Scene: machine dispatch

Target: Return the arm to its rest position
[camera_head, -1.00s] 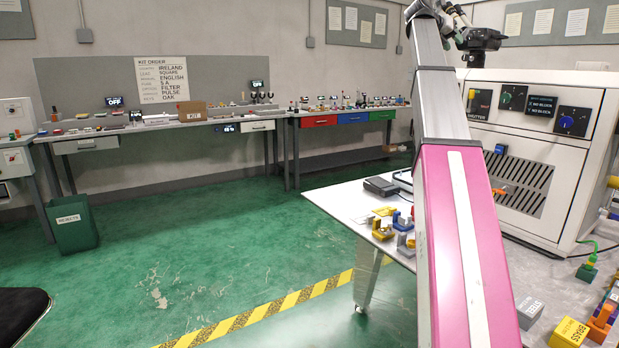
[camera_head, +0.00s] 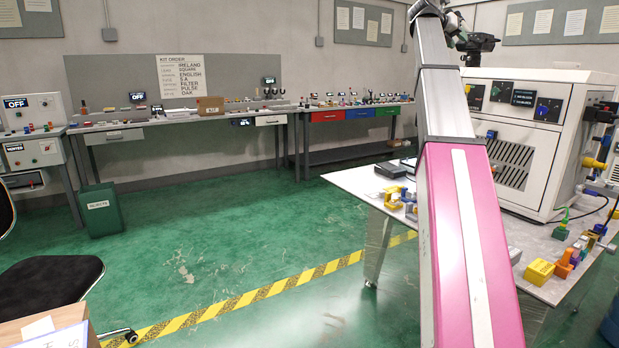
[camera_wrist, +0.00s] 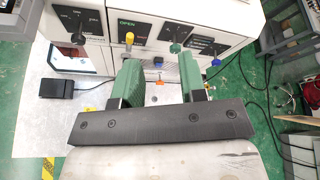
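My arm rises through the middle of the head view, its pink and grey links in front of the table. My gripper (camera_head: 478,42) is at the top of the head view, high above the table beside the white machine (camera_head: 525,140). In the wrist view my gripper (camera_wrist: 157,85) shows two green fingers set wide apart with nothing between them. Beyond them in the wrist view is the machine's panel of knobs. The gripper touches nothing that I can see.
The white table (camera_head: 350,182) carries yellow parts (camera_head: 394,199), a yellow block (camera_head: 539,271) and a black box (camera_head: 390,169). A chair (camera_head: 50,283) and a cardboard box (camera_head: 45,330) stand at the lower left. Green floor (camera_head: 220,230) lies open at the left, with a reject bin (camera_head: 101,210) at the back.

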